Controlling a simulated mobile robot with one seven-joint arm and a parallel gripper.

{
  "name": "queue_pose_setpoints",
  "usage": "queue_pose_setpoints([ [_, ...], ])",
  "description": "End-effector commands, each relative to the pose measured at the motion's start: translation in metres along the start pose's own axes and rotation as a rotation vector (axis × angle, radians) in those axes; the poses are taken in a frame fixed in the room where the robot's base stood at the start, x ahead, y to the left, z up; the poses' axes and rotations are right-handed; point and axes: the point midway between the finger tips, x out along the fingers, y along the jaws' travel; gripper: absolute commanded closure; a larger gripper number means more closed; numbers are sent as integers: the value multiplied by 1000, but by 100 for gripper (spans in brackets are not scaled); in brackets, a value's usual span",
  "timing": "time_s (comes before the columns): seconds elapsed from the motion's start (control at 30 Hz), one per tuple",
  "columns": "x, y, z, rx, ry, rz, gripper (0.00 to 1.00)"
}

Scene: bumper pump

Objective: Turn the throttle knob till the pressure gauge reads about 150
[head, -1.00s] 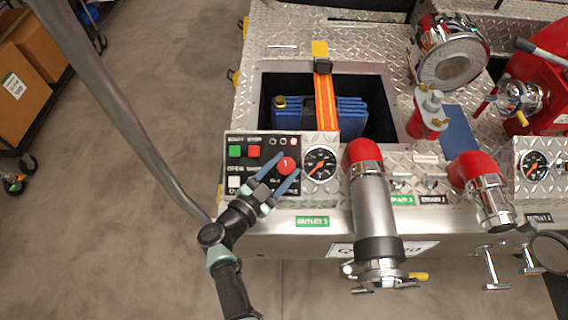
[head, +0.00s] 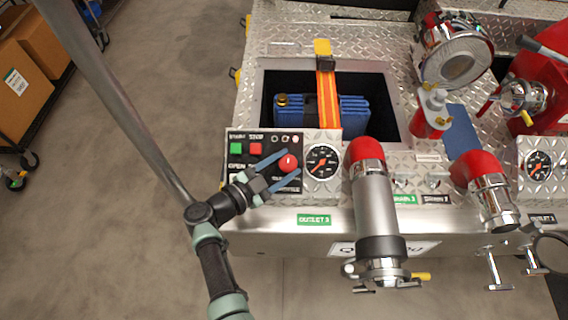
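The red throttle knob (head: 289,162) with a white mark sits on the right side of a black control panel (head: 239,176) in the head view. My gripper (head: 292,161) comes from the lower left. Its two blue fingers lie on either side of the knob, close against it, and appear shut on it. The pressure gauge (head: 322,160), with a black dial and orange needle, is just right of the knob. Its needle points to the lower left; the numbers are too small to read. The lower finger hides part of the panel.
Green (head: 236,149) and red (head: 255,149) buttons sit above left of my fingers. A red-and-silver outlet pipe (head: 374,205) stands right of the gauge. Another gauge (head: 538,165) is far right. Open floor lies to the left.

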Motion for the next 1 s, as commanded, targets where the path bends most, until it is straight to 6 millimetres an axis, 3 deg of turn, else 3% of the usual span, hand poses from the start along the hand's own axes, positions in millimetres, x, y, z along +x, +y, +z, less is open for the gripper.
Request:
queue_pose_setpoints([
  [0.03,0,0,0,1,0,1,35],
  [0.13,0,0,0,0,0,0,17],
  [0.53,-7,0,0,-2,-1,-1,17],
  [0.67,-28,0,0,-2,-3,-4,17],
  [1.0,-101,0,1,0,-3,-3,17],
])
